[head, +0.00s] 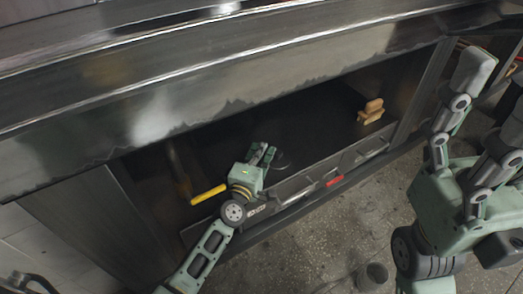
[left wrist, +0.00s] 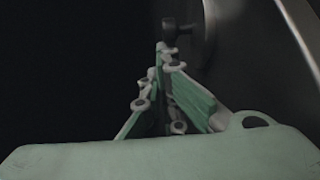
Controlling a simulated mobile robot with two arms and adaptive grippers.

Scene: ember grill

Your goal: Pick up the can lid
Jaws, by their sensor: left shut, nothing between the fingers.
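A dark round piece, which looks like the can lid (head: 282,161), sits in the shadowed compartment under the counter, just right of my left fingertips in the head view. My left gripper (head: 263,152) reaches into this compartment with its fingers together and nothing between them. In the left wrist view the fingertips (left wrist: 166,52) meet just below a dark knob (left wrist: 178,29). A curved grey metal surface lies right of that knob. I cannot tell whether the fingers touch the knob.
A yellow handle (head: 208,194) lies left of my left wrist. A wooden object (head: 371,111) is further right inside the compartment. A red strip (head: 334,181) is on the front ledge. The steel counter (head: 180,110) overhangs my left gripper. A grey cylinder (head: 371,275) stands on the floor.

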